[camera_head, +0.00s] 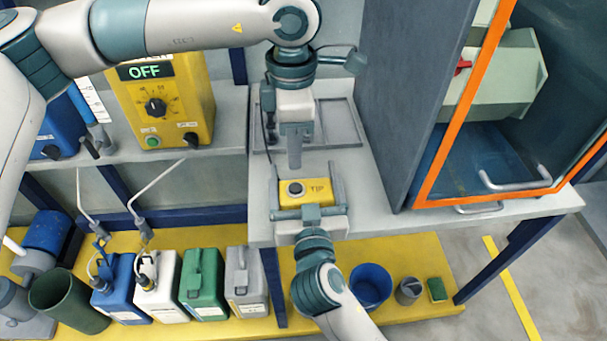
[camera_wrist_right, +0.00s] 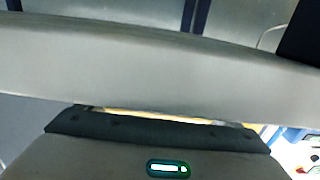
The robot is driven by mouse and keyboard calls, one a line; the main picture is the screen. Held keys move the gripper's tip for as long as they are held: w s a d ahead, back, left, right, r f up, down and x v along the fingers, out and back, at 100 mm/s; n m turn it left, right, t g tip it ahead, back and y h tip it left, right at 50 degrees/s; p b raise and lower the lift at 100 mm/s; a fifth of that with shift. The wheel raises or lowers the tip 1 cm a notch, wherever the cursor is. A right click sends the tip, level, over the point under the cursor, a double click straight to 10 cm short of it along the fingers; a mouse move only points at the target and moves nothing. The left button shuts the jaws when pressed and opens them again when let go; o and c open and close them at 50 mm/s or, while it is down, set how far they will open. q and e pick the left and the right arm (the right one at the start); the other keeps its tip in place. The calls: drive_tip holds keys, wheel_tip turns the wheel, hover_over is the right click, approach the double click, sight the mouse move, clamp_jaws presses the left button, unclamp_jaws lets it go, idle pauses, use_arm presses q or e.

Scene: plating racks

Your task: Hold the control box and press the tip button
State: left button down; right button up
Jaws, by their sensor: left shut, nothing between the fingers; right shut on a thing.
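The control box (camera_head: 318,192) is a small yellow box with a dark round button (camera_head: 295,188) and the label "TIP" on its top. It is near the front edge of the grey table. My right gripper (camera_head: 307,195) comes from the front and is shut on the box, with a finger along each side. My left gripper (camera_head: 295,160) points down with its fingers shut and empty, a little behind and apparently above the button. I cannot tell the exact gap. The right wrist view shows mostly a pale grey surface and part of my own gripper; the box is not clearly seen there.
A grey tray (camera_head: 347,122) lies on the table behind the left gripper. A yellow control unit reading OFF (camera_head: 182,98) stands at the back left. An orange-framed cabinet door (camera_head: 452,122) is on the right. Several canisters and a blue bucket (camera_head: 370,287) stand on the yellow lower shelf.

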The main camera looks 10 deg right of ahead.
sight(296, 189)
use_arm(q)
drive_tip(key=shift+s+d+n+h, duration=0.3)
drive_tip(key=shift+s+d+h, duration=0.15)
drive_tip(key=shift+d+h, duration=0.05)
drive_tip(key=shift+w+a+r+n+t+h, duration=0.1)
drive_tip(key=shift+a+r+n+t+h, duration=0.45)
drive_tip(key=shift+n+h, duration=1.05)
drive_tip(key=shift+w+a+r+n+t+h, duration=0.15)
drive_tip(key=shift+r+n+h, duration=0.75)
drive_tip(key=shift+n, duration=1.1)
drive_tip(key=shift+w+a+r+n+t+h, duration=0.1)
drive_tip(key=shift+a+r+n+t+h, duration=0.3)
drive_tip(key=shift+n+h, duration=1.25)
drive_tip(key=shift+f, duration=4.3)
